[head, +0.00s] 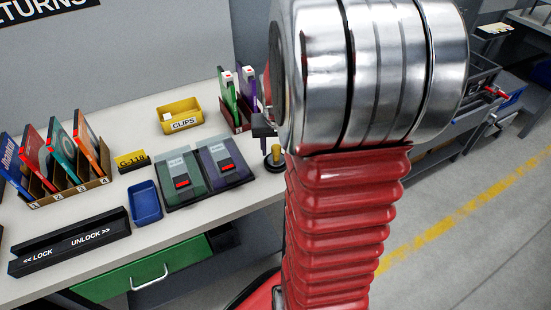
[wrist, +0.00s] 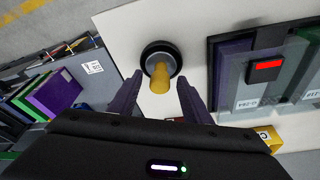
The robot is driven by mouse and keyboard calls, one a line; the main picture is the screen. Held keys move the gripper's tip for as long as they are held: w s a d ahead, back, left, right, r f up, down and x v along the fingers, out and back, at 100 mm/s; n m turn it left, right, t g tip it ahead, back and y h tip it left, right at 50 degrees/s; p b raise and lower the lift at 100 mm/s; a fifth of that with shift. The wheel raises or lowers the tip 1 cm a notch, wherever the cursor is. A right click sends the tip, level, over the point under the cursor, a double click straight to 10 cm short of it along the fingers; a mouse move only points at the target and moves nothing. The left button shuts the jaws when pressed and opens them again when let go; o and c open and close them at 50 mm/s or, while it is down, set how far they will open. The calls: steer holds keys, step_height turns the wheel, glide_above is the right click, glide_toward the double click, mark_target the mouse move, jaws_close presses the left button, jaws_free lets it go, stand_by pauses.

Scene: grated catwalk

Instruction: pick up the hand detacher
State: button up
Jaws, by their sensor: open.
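The hand detacher (wrist: 161,76) looks like a yellow handle with a round black end. It stands on the pale table near its right edge, and it also shows in the head view (head: 276,155), close beside my arm. My gripper (wrist: 159,80) is open, with one purple finger on each side of the yellow handle. The fingers appear apart from it, and nothing is held. In the head view only a small dark part of my gripper (head: 263,130) shows above the detacher; my wrist hides the rest.
Two flat cases, one green (head: 183,178) and one purple (head: 226,160), lie left of the detacher. Upright cases in a rack (head: 238,122) stand behind it. A yellow clips bin (head: 180,113), a blue tray (head: 145,202) and a black lock/unlock block (head: 70,243) are farther left.

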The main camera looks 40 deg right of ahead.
steer(key=shift+c, duration=0.2)
jaws_close()
stand_by(0.5)
